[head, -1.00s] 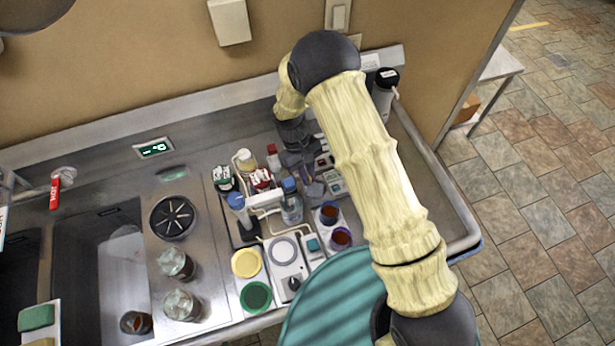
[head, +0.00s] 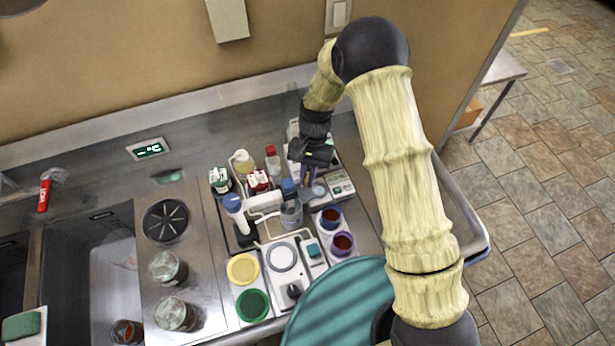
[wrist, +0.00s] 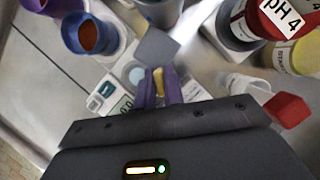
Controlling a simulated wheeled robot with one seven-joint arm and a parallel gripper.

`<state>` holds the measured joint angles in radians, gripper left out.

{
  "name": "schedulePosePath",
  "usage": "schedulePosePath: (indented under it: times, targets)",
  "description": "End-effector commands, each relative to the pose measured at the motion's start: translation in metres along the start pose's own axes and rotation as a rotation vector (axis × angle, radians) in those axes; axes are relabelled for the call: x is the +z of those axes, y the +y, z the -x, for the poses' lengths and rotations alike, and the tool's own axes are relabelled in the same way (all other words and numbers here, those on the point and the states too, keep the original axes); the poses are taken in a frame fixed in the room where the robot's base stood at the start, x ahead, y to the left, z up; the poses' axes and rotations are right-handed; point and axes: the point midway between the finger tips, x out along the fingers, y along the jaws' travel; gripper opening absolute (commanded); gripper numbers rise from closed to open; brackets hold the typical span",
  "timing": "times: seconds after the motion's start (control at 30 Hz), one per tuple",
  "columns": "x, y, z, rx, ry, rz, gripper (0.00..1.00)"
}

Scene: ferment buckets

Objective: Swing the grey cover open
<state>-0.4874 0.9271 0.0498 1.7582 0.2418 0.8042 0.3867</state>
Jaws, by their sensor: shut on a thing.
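The grey cover (wrist: 156,47) is a flat square flap beside a small pocket scale (wrist: 120,104) with a digital display and a round pale pan (wrist: 136,74). In the head view the scale (head: 341,185) sits on the counter, right of the bottles. My gripper (head: 309,177) is low over the scale's pan side. In the wrist view my purple fingertips (wrist: 159,74) are close together at the cover's near edge, with a yellow piece showing between them. They are shut on the cover, though the exact contact is partly hidden. The cover appears raised and tilted off the scale.
A blue-capped bottle (head: 290,208) and a red-capped bottle (head: 272,161) stand close on the left. A pH 4 bottle (wrist: 283,15) is near the gripper. The counter to the right is clear.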

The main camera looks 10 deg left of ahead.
Motion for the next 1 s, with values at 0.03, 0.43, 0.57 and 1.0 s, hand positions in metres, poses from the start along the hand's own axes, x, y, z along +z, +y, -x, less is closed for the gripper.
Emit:
schedulePosePath:
  times: [0.03,0.43,0.57,1.0]
  targets:
    - [-0.0006,-0.0004,0.0009,-0.014,0.003,-0.027,0.00]
    - [-0.0005,-0.0008,0.0013,-0.067,0.003,-0.157,0.00]
    - [-0.0005,-0.0009,0.0015,-0.070,0.003,-0.164,0.00]
    - [-0.0005,-0.0007,0.0011,-0.069,0.003,-0.163,0.32]
